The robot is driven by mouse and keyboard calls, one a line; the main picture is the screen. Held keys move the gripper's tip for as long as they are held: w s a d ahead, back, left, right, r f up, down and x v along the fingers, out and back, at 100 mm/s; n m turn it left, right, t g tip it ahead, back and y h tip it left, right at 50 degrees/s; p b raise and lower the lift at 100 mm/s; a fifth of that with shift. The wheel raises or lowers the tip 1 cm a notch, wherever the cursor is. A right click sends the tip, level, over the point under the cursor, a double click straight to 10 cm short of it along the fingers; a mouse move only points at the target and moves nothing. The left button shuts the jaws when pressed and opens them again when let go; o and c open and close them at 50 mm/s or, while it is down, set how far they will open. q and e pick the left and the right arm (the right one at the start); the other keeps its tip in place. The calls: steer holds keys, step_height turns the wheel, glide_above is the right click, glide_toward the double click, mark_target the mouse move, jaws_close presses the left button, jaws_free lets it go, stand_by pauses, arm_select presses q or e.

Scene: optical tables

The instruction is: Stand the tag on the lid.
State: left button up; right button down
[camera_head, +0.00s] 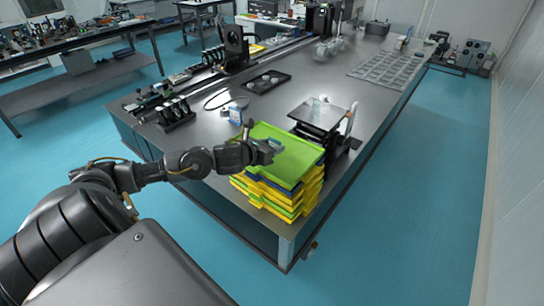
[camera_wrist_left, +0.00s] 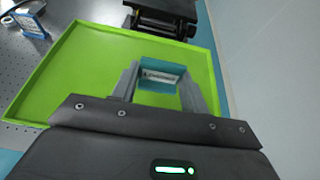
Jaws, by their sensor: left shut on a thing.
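My left gripper (camera_head: 269,150) is shut on a small teal tag with a white printed label, seen between its fingers in the left wrist view (camera_wrist_left: 160,77). The tag (camera_head: 276,145) is over the bright green, shallow-rimmed tray-like top of a crate stack, which I take as the lid (camera_head: 300,160). The green top also fills much of the left wrist view (camera_wrist_left: 85,62). I cannot tell whether the tag touches it. The gripper hides part of the tag and of the green surface. My right gripper is not in view.
Yellow, green and blue crates (camera_head: 264,197) are stacked at the table's near corner. A black platform (camera_head: 318,115) with a clear object stands behind them. A small blue-and-white box (camera_head: 236,115) is to the left. A black tray (camera_head: 265,81) lies farther back.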

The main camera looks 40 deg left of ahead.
arm_select(q)
steer(key=shift+w+a+f+b, duration=0.1)
steer(key=shift+w+f+b, duration=0.1)
steer(key=shift+f+b, duration=0.65)
steer(key=shift+w+f+b, duration=0.2)
steer(key=shift+f+b, duration=0.1)
steer(key=shift+f, duration=0.95)
steer(key=shift+r, duration=0.1)
steer(key=shift+s, duration=0.1)
steer(key=o, duration=1)
steer(key=shift+c, duration=0.2)
